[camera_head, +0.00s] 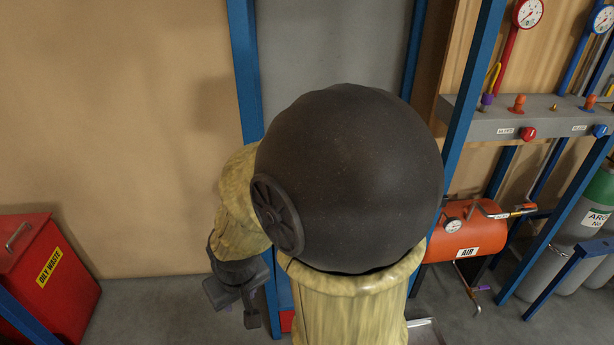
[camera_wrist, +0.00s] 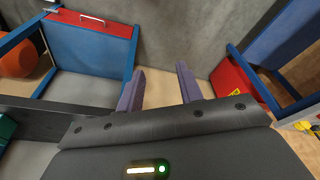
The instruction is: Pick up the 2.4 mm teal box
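I cannot make out the teal box for certain in either view. A dark green-teal patch (camera_wrist: 6,128) shows at the left edge of the wrist view, cut off by the frame, and I cannot tell what it is. My gripper (camera_wrist: 160,67) is open, with two purple-grey fingers apart and nothing between them. In the head view my gripper (camera_head: 236,307) hangs at lower centre-left, beside a blue post. My large dark arm joint and tan-sleeved arm hide much of the middle.
A red oily waste bin (camera_head: 48,285) stands at left. An orange air tank (camera_head: 462,242), a grey shelf with fittings (camera_head: 545,118) and gas cylinders (camera_head: 592,225) stand at right among blue posts.

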